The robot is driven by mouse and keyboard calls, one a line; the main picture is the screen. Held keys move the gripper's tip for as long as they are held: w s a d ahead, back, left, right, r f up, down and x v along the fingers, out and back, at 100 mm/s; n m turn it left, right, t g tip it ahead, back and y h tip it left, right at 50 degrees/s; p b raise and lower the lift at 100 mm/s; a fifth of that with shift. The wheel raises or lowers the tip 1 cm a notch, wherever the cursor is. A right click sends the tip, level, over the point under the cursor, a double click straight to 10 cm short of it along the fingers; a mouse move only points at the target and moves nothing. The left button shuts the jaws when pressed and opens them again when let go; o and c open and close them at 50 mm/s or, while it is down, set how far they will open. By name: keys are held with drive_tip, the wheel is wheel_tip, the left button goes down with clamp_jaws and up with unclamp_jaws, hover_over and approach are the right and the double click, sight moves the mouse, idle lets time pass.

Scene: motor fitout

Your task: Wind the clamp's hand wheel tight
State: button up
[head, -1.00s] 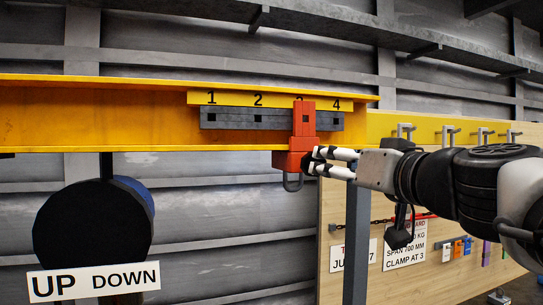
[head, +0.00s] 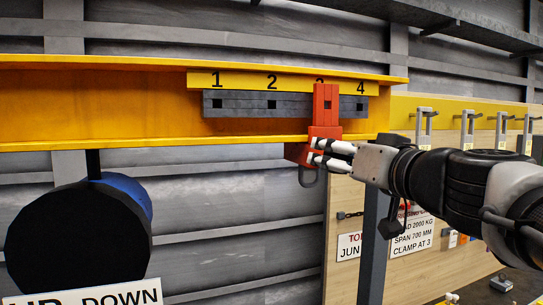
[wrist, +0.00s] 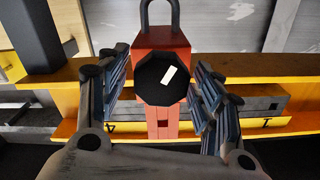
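The red clamp (head: 325,105) sits on the yellow beam (head: 150,105) at the mark 3, with a grey shackle (head: 308,178) below its lower block. The clamp also shows upside down in the wrist view (wrist: 160,45). Its hand wheel, a black eight-sided disc with a white mark (wrist: 155,88), faces the wrist camera; in the head view the fingers hide it. My gripper (head: 316,152) is at the clamp's lower block from the right. Its fingers are open and stand on either side of the wheel (wrist: 161,80), with a small gap visible on the right.
A dark bar with square holes (head: 240,104) runs along the beam under the numbers 1 to 4. A grey post (head: 374,240) stands below my wrist. A wooden board (head: 340,220) with signs and hooks is behind. A dark round drum (head: 75,240) hangs at the left.

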drive_tip(key=c, duration=0.9)
drive_tip(key=shift+c, duration=0.2)
